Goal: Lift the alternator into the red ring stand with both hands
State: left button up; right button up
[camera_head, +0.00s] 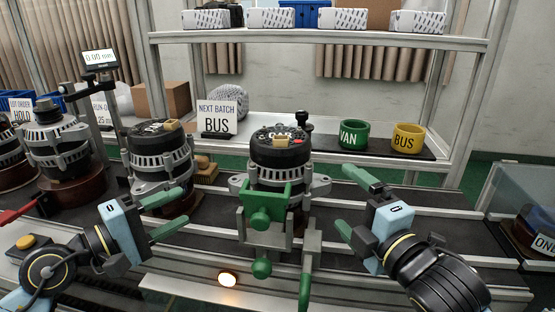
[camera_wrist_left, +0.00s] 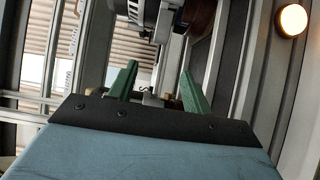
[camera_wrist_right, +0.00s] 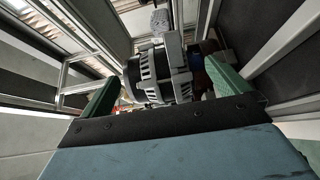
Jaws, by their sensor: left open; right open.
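An alternator (camera_head: 280,158), silver with a black top, stands upright at mid-line behind a green clamp fixture (camera_head: 265,203). Its lower part is partly hidden by the fixture. Another alternator (camera_head: 160,155) stands to its left on a dark red round base (camera_head: 178,206). I cannot tell which red base is the ring stand. My left gripper (camera_head: 171,213) is open and empty, left of the fixture. My right gripper (camera_head: 347,200) is open and empty, right of the middle alternator and apart from it. In the right wrist view the alternator (camera_wrist_right: 160,72) shows beyond the open fingers.
More alternators stand at the far left, one (camera_head: 60,140) on a dark red base. A green VAN ring (camera_head: 354,135) and yellow BUS ring (camera_head: 408,138) sit on the shelf behind. A NEXT BATCH BUS sign (camera_head: 217,117) stands there. A clear-sided case (camera_head: 525,195) is at right.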

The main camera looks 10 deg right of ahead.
aim_at(231, 184)
pick_arm(q)
jog(key=shift+s, duration=0.3)
jog(key=x, duration=1.3)
jog(key=shift+w+d, duration=0.15)
jog(key=shift+w, duration=0.05)
pick_arm(e)
jog(key=x, duration=1.3)
